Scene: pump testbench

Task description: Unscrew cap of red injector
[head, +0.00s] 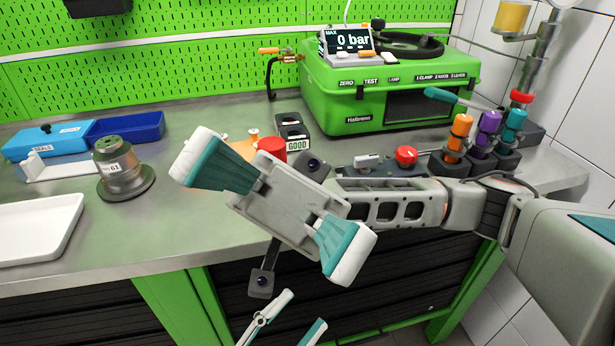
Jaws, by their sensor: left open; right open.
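My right gripper (276,207) is open, with nothing between its wide-spread fingers. It hangs over the front part of the bench and hides what is behind it. A red cylindrical piece (272,149) shows just behind it, partly covered; I cannot tell whether it belongs to the red injector. My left gripper (302,312) is open and empty, low in front of the bench, with only its fingers in view. Orange (460,130), purple (487,130) and teal (513,125) injectors stand upright in black holders at the right. No injector is clearly red.
A green test machine (400,98) reading 0 bar stands at the back. A metal fixture (117,165), white tray (38,228) and blue bins (127,126) are left.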

